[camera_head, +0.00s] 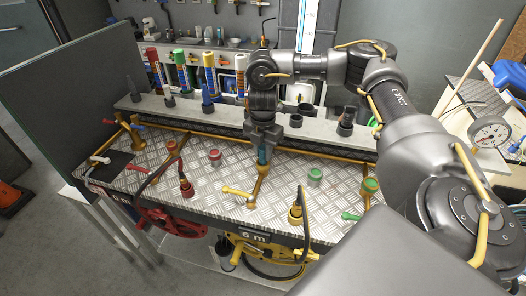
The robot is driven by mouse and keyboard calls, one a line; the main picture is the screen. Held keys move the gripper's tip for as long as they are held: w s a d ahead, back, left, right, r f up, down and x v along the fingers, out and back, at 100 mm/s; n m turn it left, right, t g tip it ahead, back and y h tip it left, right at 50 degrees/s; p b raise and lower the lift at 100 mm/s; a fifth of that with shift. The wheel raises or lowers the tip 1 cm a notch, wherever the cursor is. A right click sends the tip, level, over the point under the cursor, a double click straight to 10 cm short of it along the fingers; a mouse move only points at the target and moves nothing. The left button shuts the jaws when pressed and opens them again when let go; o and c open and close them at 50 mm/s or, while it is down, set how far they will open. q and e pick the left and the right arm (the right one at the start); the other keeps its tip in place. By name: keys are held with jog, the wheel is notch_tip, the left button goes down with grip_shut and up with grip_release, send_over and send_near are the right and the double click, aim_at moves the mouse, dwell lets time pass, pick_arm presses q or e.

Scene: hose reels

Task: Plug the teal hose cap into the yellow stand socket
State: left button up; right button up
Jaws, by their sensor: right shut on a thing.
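My right gripper (263,142) points down over the middle of the metal-plate bench and is shut on a teal piece, the teal hose cap (263,155). Only a narrow part of the cap shows between the fingers. It is just above or at the top of a brass-yellow upright with a yellow handle (236,192); I cannot tell whether they touch. A yellow stand (295,213) with a black hose rises at the bench's front edge, right of the gripper, above the yellow hose reel (270,250). My left gripper is not in view.
A red cap (214,155) and a green cap (315,174) lie on the bench. A red stand (186,188) is at the left front and a green-topped stand (370,186) at the right. A grey ledge (220,115) with bottles runs behind. A dark panel (80,80) closes the left.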

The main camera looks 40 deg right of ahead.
aim_at(263, 148)
jog(key=shift+f, duration=0.25)
jog(key=o, duration=1)
jog(key=shift+f, duration=0.15)
notch_tip(263, 148, up, 12)
jog(key=shift+r, duration=0.2)
dwell(0.4)
